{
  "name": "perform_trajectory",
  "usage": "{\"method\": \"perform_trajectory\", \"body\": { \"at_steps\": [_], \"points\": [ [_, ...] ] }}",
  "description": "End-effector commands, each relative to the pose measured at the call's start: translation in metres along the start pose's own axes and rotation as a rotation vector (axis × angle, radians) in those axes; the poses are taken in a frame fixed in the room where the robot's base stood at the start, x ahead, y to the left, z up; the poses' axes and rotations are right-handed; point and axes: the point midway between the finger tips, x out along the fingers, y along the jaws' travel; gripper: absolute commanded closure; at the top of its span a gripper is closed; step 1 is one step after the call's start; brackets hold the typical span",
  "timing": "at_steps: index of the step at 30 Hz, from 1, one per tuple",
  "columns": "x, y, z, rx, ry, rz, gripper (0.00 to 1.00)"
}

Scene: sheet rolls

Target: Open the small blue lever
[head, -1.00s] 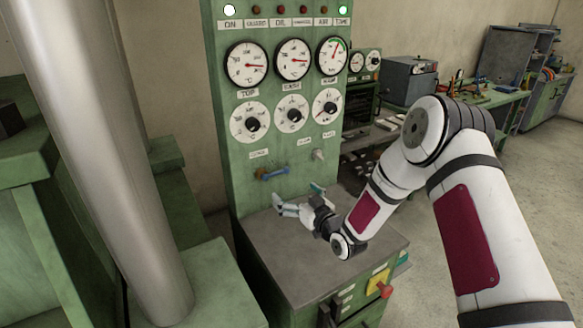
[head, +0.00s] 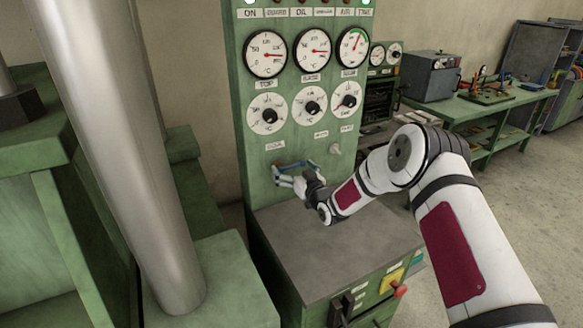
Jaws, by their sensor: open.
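The small blue lever (head: 290,165) is on the front of the green control panel, low down, below the row of dials. It lies roughly level, and its right part is partly hidden by my gripper. My gripper (head: 288,180) is open, right at the lever, with its fingers pointing left toward the panel. One finger shows just below the lever. I cannot tell whether the fingers touch it.
The green panel (head: 244,120) carries gauges and black knobs above the lever. A grey-topped cabinet (head: 300,245) stands below my gripper. A thick metal column (head: 130,170) stands at left.

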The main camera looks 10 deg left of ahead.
Motion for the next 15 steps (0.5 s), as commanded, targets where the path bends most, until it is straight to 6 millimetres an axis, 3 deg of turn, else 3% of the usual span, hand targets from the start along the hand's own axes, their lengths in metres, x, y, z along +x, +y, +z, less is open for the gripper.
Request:
{"method": "perform_trajectory", "body": {
  "at_steps": [12, 13, 15],
  "points": [
    [0.0097, 0.0002, -0.0006, 0.001, 0.000, 0.001, 0.00],
    [0.0097, 0.0002, -0.0006, 0.001, 0.000, 0.001, 0.02],
    [0.0096, 0.0002, -0.0006, 0.001, 0.000, 0.001, 0.18]
  ]
}}
